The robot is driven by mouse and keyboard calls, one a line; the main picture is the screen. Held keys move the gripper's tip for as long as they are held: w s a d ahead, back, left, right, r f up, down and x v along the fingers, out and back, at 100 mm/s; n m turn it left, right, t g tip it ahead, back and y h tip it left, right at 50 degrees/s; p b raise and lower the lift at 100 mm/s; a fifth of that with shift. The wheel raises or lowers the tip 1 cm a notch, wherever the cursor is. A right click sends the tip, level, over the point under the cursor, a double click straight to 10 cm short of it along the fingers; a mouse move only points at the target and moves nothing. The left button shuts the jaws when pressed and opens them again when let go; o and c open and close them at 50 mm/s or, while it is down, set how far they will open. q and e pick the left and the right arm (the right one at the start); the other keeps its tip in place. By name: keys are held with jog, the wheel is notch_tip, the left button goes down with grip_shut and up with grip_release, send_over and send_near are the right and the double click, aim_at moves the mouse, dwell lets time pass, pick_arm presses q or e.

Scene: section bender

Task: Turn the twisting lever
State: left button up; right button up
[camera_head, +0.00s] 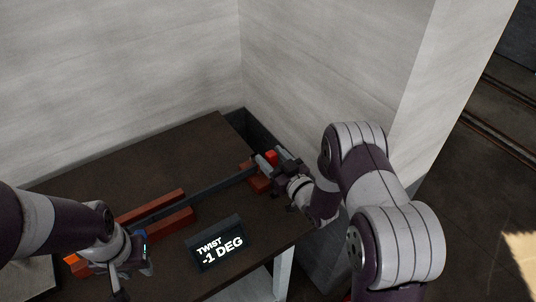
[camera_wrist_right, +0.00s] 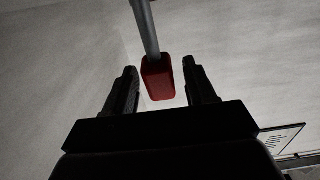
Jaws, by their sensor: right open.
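The twisting lever shows in the right wrist view as a grey rod ending in a red grip (camera_wrist_right: 158,80). Its red end (camera_head: 271,155) also shows small at the bench's right side in the head view. My right gripper (camera_wrist_right: 159,68) is open, with one finger on each side of the red grip and visible gaps between. In the head view my right gripper (camera_head: 266,160) partly hides the lever. A dark bar (camera_head: 208,192) runs across the bench between red-brown blocks. My left gripper (camera_head: 122,284) is at the bench's left front; its fingers are unclear.
A display (camera_head: 217,244) on the dark bench (camera_head: 160,158) reads "TWIST -1 DEG". Red-brown blocks (camera_head: 172,222) line the bar. Grey walls (camera_head: 310,60) stand close behind and right of the bench. The bench's back left is clear.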

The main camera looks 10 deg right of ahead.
jog(key=b+v, duration=0.1)
jog(key=v, duration=0.9)
jog(key=shift+s, duration=0.3)
jog(key=shift+d, duration=0.1)
jog(key=s+a+r+m+g+h, duration=0.1)
jog(key=s+m+g+h, duration=0.2)
jog(key=s+g, duration=1.2)
jog(key=h, duration=0.3)
jog(key=shift+s+a+r+m, duration=0.2)
jog(key=shift+s+r+m, duration=0.1)
jog(key=shift+r+m, duration=0.1)
